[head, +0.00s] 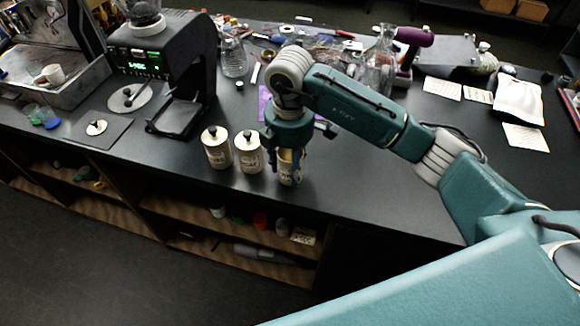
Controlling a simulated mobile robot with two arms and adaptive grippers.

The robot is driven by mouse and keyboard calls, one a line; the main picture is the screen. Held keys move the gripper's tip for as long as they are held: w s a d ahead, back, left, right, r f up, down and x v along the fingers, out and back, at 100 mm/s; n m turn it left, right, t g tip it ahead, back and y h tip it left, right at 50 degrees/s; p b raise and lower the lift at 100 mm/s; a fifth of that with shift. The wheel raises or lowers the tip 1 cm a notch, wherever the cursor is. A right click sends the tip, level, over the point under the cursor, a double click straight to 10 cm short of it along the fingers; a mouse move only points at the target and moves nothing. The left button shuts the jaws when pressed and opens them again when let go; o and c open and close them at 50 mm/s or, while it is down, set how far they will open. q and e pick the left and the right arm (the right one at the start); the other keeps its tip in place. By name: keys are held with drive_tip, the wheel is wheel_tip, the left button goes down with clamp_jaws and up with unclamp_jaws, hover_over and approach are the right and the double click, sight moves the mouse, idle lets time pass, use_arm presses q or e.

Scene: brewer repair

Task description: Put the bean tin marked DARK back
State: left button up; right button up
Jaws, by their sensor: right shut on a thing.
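My right gripper (288,158) points down and is shut on a cream bean tin (290,175) near the front edge of the black counter. The gripper hides the tin's top and much of its sides. I cannot tell whether its base touches the counter. Two similar cream tins with dark-knobbed lids stand upright to its left, the middle tin (249,155) and the left tin (217,150). The held tin is roughly in line with them, apart from the middle one. The label words are too small to read. My left gripper is out of view.
A black coffee machine (170,65) with a green display stands left of the tins. Glassware, including a flask (378,70), cables and a purple tool (412,40) lie behind my right arm. Papers (525,136) lie at right. Open shelves (180,215) sit below the counter's front edge.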

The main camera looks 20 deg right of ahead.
drive_tip(key=shift+f, duration=0.75)
drive_tip(key=shift+f, duration=0.2)
drive_tip(key=o, duration=1.3)
drive_tip(key=shift+r, duration=0.1)
